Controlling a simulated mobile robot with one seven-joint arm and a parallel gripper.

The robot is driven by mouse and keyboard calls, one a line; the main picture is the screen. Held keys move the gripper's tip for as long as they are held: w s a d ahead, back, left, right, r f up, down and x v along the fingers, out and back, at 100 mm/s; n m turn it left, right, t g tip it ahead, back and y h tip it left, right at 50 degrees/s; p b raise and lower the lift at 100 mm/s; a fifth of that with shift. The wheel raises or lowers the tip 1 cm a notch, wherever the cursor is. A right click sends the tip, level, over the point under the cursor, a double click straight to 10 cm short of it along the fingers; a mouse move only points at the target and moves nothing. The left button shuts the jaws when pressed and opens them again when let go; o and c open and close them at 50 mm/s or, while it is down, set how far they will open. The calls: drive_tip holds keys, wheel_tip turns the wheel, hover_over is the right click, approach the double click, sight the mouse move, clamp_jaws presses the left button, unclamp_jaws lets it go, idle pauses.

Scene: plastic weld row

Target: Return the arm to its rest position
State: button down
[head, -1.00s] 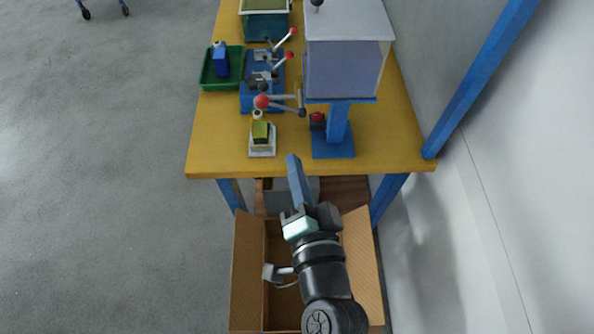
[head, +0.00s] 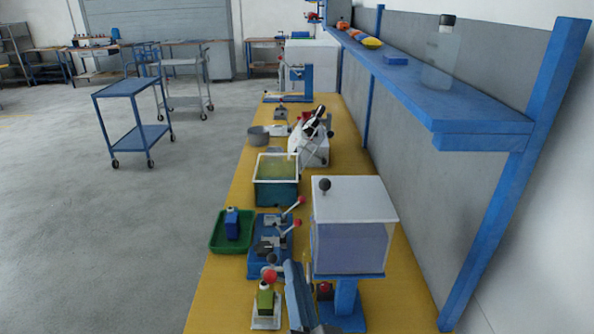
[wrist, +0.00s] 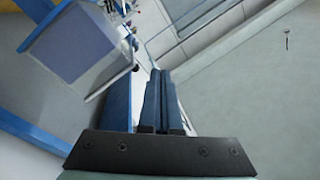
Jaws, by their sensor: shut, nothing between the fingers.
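My gripper (head: 294,268) shows at the bottom of the head view, pointing up the picture over the near end of the yellow bench. Its two long blue fingers (wrist: 161,75) lie together in the wrist view, shut with nothing between them. Most of my arm is below the head view's frame.
A white-topped machine (head: 352,230) on a blue stand is right of my gripper. A white fixture (head: 265,308) with a green block is to its left. A green tray (head: 217,244) and blue clamp station (head: 258,262) stand further back. Open floor (head: 120,230) lies left.

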wheel_tip(320, 180, up, 20)
drive_tip(key=n+t, duration=0.4)
drive_tip(key=s+r+n+t+h, duration=0.1)
drive_tip(key=s+r+t, duration=0.1)
drive_tip(key=r, duration=0.6)
drive_tip(key=s+r+t+h, duration=0.2)
drive_tip(key=s+r, duration=0.3)
drive_tip(key=r, duration=0.4)
drive_tip(key=shift+n+t+p, duration=0.3)
drive_tip(key=shift+n, duration=0.1)
